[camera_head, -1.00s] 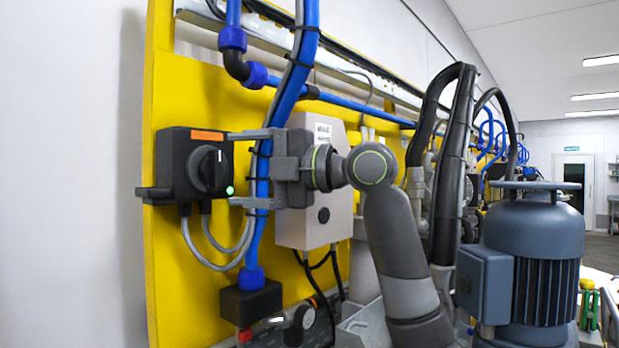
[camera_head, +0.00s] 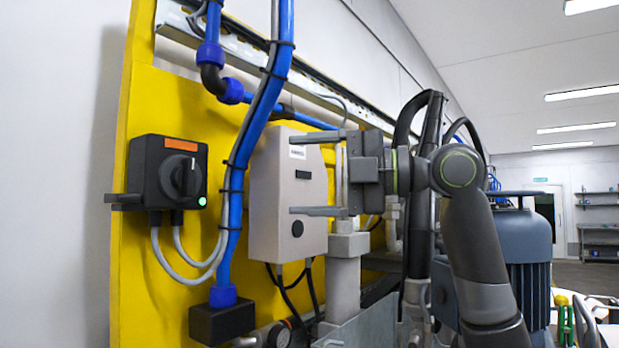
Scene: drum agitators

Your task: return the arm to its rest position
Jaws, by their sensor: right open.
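My right arm comes up from the lower right. Its gripper (camera_head: 302,174) points left with two grey fingers spread wide, one above the other. It is open, with nothing between the fingers. The fingers show in front of the grey control box (camera_head: 262,215); I cannot tell how far off they are. The black rotary switch box (camera_head: 168,178), with an orange label and a green light, is to the left, clear of the fingers. My left gripper is not in view.
A yellow panel (camera_head: 222,133) carries the boxes and a blue hose (camera_head: 262,105). A blue-grey motor (camera_head: 525,240) stands behind my arm at the right. Black hoses (camera_head: 428,170) rise behind the wrist. A black block (camera_head: 222,322) sits under the hose.

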